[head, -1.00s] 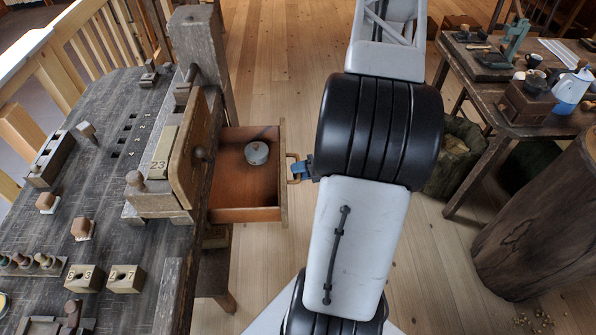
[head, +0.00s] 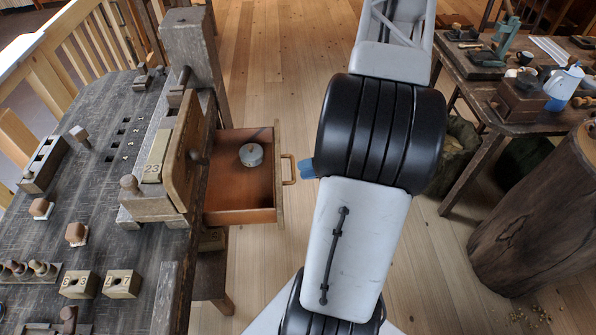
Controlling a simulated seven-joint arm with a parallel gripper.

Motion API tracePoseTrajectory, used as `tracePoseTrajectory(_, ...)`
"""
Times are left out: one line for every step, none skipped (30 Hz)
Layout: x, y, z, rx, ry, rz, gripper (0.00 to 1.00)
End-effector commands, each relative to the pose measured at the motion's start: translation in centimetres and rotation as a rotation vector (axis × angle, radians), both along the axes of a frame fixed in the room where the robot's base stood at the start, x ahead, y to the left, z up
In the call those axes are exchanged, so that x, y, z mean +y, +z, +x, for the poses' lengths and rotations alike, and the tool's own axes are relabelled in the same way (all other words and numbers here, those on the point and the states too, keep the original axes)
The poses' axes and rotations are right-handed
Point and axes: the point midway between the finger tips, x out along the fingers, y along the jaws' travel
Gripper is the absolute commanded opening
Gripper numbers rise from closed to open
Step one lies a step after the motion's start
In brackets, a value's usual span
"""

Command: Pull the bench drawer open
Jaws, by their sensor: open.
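The bench drawer (head: 240,215) stands pulled out from the right side of the bench, its brown inside showing. A round grey lidded thing (head: 251,155) lies in it near the back. The drawer's brass-coloured handle (head: 289,170) is on its right-hand front. My gripper (head: 307,168) shows as blue fingertips just right of the handle, apart from it with a small gap. It is open and empty; most of it is hidden behind my arm.
The dark workbench (head: 75,215) on the left carries blocks, pegs and numbered pieces. Wooden floor is clear between bench and arm.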

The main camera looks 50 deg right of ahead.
Motion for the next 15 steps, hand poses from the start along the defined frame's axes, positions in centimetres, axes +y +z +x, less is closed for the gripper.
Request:
tracePoseTrajectory(-0.4,0.1,-0.4,0.000,-0.001,0.000,0.41)
tracePoseTrajectory(-0.6,0.2,-0.6,0.000,-0.002,0.000,0.41)
tracePoseTrajectory(-0.9,0.3,-0.9,0.000,-0.002,0.000,0.41)
tracePoseTrajectory(-1.1,0.3,-1.1,0.000,-0.002,0.000,0.41)
tracePoseTrajectory(-1.3,0.4,-1.3,-0.001,-0.001,-0.001,0.41)
tracePoseTrajectory(-1.5,0.4,-1.5,-0.001,-0.001,-0.001,0.41)
tracePoseTrajectory(-1.7,0.5,-1.7,-0.001,-0.001,-0.001,0.41)
tracePoseTrajectory(-1.8,0.5,-1.9,-0.001,-0.001,0.001,0.41)
tracePoseTrajectory(-2.0,0.6,-2.0,-0.001,-0.001,0.001,0.41)
tracePoseTrajectory(-2.1,0.6,-2.1,-0.001,-0.001,0.001,0.41)
tracePoseTrajectory(-2.2,0.6,-2.2,-0.001,-0.001,0.001,0.41)
tracePoseTrajectory(-2.3,0.7,-2.3,-0.001,-0.001,0.001,0.41)
tracePoseTrajectory(-2.3,0.7,-2.4,-0.001,0.000,0.001,0.41)
tracePoseTrajectory(-2.4,0.7,-2.5,-0.001,0.000,0.001,0.41)
tracePoseTrajectory(-2.4,0.7,-2.5,-0.001,0.001,0.001,0.41)
